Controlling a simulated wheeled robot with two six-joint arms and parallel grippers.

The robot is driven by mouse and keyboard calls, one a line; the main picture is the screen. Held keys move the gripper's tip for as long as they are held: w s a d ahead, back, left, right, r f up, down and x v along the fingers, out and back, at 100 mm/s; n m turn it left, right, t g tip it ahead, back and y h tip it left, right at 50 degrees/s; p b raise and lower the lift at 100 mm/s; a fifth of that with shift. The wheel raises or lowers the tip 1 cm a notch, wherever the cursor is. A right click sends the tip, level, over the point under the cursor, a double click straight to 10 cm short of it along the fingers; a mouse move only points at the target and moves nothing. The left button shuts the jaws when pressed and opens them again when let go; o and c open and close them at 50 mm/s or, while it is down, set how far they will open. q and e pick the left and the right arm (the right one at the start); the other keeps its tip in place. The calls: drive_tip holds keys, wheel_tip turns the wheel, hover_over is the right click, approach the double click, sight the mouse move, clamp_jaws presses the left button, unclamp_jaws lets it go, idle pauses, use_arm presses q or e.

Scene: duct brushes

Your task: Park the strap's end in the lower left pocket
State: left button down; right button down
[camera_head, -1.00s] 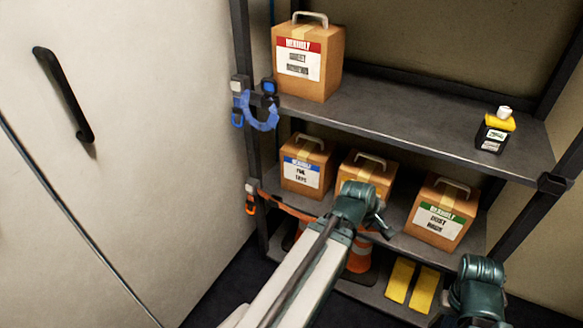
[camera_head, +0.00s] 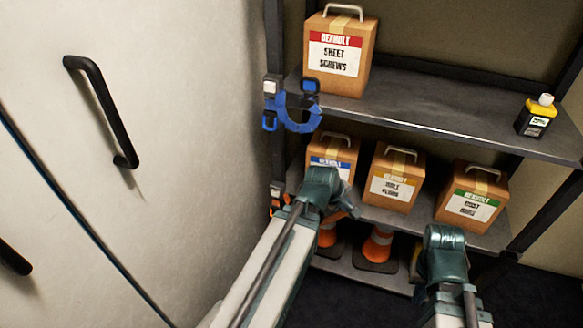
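An orange strap end with a grey-and-orange buckle (camera_head: 279,197) shows low on the left shelf post; the rest of this strap is hidden behind my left arm. A blue strap (camera_head: 297,120) hangs curled between two buckle pieces higher on the same post. My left gripper (camera_head: 345,206) is in front of the middle shelf, below the blue-label box; its fingers cannot be made out. My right gripper (camera_head: 446,255) is further right, in front of the lower shelf and below the green-label box; its fingers are hidden too. I cannot pick out the lower left pocket.
Boxes with red (camera_head: 338,55), blue (camera_head: 330,160), yellow (camera_head: 394,178) and green labels (camera_head: 471,198) stand on the shelves. A yellow-and-black bottle (camera_head: 536,116) is at upper right. Orange cones (camera_head: 377,250) stand below. A white cabinet door with a black handle (camera_head: 105,110) fills the left.

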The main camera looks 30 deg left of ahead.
use_arm(q)
drive_tip(key=w+a+r+n+g+y+p, duration=0.1)
drive_tip(key=a+r+n+g+y+p, duration=0.1)
drive_tip(key=a, duration=0.5)
drive_tip(key=w+a+r+n+g+y+p, duration=0.1)
drive_tip(key=a+r+n+g+y+p, duration=0.1)
drive_tip(key=a, duration=0.5)
drive_tip(key=n+g+y, duration=0.1)
drive_tip(key=n+y, duration=0.1)
drive_tip(key=y, duration=0.1)
drive_tip(key=shift+w+a+g+y+p, duration=0.3)
drive_tip(key=shift+w+g, duration=0.05)
drive_tip(key=shift+g, duration=0.05)
drive_tip(key=shift+f, duration=0.1)
wheel_tip(320, 180, down, 7)
drive_tip(key=b, duration=0.7)
drive_tip(key=shift+s+d+r, duration=0.1)
drive_tip(key=shift+s+r, duration=0.1)
drive_tip(key=shift+f+b, duration=1.35)
drive_tip(key=shift+f, duration=0.05)
idle(0.5)
